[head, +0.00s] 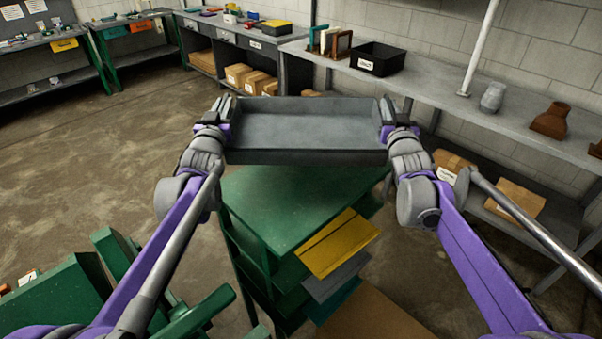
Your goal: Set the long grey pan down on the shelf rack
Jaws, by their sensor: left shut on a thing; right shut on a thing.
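The long grey pan (307,128) is held level between my two grippers, in the upper middle of the head view. My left gripper (222,118) is shut on the pan's left end. My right gripper (388,118) is shut on its right end. Below the pan stands a green shelf rack (290,205) with a flat green top and several lower shelves. The pan overlaps the rack's far edge in the picture and appears to be above it; the exact gap cannot be told. The pan looks empty.
The rack's green top is bare. A yellow panel (337,243) and a grey one (336,277) stick out of the rack's right side. A long grey bench (450,100) with a black bin (378,58) runs along the wall. Green equipment (70,300) stands at lower left.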

